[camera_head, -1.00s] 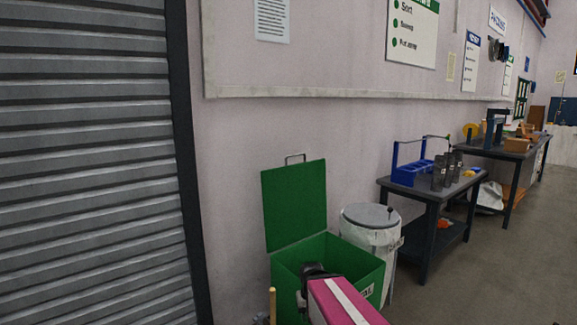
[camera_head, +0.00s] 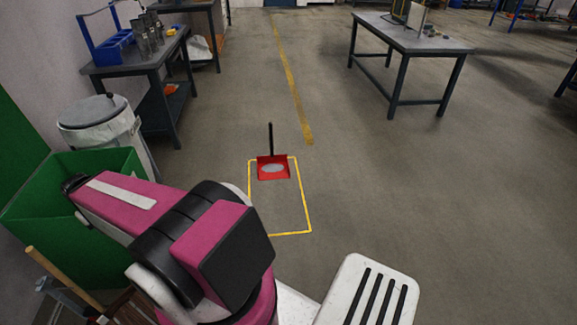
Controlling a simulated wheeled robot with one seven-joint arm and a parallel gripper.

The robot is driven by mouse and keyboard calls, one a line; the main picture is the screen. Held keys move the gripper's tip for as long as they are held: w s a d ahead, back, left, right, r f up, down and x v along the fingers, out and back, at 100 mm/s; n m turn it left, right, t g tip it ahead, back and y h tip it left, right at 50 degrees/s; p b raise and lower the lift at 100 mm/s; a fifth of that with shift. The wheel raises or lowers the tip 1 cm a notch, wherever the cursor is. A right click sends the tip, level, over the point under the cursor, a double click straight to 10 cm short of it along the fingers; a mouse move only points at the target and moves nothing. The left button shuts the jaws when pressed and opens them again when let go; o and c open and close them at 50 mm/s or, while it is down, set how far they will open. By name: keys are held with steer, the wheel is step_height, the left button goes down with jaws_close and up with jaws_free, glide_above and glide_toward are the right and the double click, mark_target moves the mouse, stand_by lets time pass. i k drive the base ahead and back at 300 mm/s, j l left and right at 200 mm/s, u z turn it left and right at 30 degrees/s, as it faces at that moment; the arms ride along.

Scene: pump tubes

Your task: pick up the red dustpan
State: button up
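The red dustpan (camera_head: 273,169) lies on the grey floor in the head view, at the far end of a yellow-taped rectangle. Its dark handle (camera_head: 270,138) points up and away from me, and a pale patch shows in its pan. My pink and black arm is in the lower left of the view, nearer to me than the dustpan and apart from it. My gripper cannot be made out, so its fingers and whether they hold anything are hidden.
A green open bin (camera_head: 75,225) stands at the left, beside a grey-lidded bin (camera_head: 100,130). A workbench (camera_head: 140,66) stands behind them. A wooden-handled tool (camera_head: 62,277) is at the lower left. A table (camera_head: 415,40) stands at the upper right. The floor around the dustpan is clear.

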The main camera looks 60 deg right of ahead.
mark_target(272, 167)
steer(key=z, duration=2.15)
steer(key=u, duration=2.05)
steer(key=k+l+z, duration=0.2)
steer(key=l, duration=0.85)
steer(key=k+l+z, duration=0.15)
steer(key=l, duration=0.95)
steer(key=l+z, duration=0.2)
steer(key=l, duration=0.85)
steer(key=i+j, duration=0.15)
steer(key=i, duration=0.2)
